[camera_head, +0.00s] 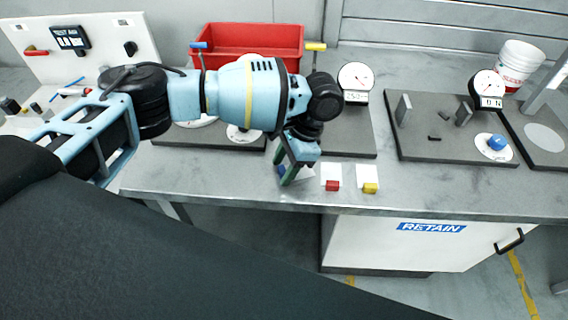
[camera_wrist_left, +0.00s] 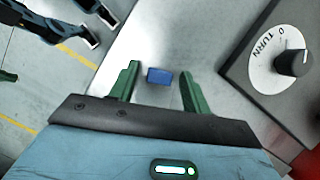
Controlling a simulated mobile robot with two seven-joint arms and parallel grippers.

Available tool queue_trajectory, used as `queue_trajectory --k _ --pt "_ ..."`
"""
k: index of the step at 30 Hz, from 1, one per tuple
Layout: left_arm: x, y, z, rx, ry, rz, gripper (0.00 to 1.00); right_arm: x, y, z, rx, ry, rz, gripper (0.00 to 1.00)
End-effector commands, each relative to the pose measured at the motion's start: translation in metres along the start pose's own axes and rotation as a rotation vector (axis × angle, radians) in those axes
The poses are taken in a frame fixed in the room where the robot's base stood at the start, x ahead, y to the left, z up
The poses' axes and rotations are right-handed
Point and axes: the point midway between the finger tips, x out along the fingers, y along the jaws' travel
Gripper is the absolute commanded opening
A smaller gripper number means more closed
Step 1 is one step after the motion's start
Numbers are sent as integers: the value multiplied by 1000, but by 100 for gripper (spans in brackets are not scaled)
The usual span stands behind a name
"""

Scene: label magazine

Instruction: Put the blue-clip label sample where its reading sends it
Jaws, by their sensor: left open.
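The blue clip (camera_wrist_left: 159,76) of the label sample lies on the metal bench, between the two green fingers of my left gripper (camera_wrist_left: 159,92) in the left wrist view. The fingers are apart with a gap on each side of the clip. In the head view my left gripper (camera_head: 290,172) is low at the bench's front edge and hides most of this sample. A label with a red clip (camera_head: 333,185) and one with a yellow clip (camera_head: 370,188) lie to its right. A white panel marked RETAIN (camera_head: 432,227) is under the bench.
A red bin (camera_head: 288,36) stands at the back. A round gauge (camera_head: 356,76) stands on a middle plate. A right plate holds another gauge (camera_head: 487,85) and a blue knob (camera_head: 497,142). A white bucket (camera_head: 519,58) is beyond. A dark turn knob (camera_wrist_left: 292,62) is near my left gripper.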

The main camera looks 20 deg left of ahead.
Motion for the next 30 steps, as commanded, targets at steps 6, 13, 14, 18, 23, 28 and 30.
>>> queue_trajectory --k 6,13,14,18,23,28,30 --pt "-8 0 1 0 1 -1 48 0 1 1 -3 -1 0 0" --pt "-47 0 0 1 3 -1 48 0 1 2 -3 -4 0 0" --pt "-54 0 0 1 3 0 48 0 1 2 -3 -5 0 0" --pt "-81 0 0 1 2 0 48 0 1 4 -2 -8 -1 0" --pt "-107 0 1 -1 1 -2 48 0 0 2 -1 -3 0 0" --pt "-121 0 1 -1 0 -1 48 0 0 -1 1 2 1 0" --pt "-123 0 1 0 -1 0 48 0 0 -1 3 2 1 0"
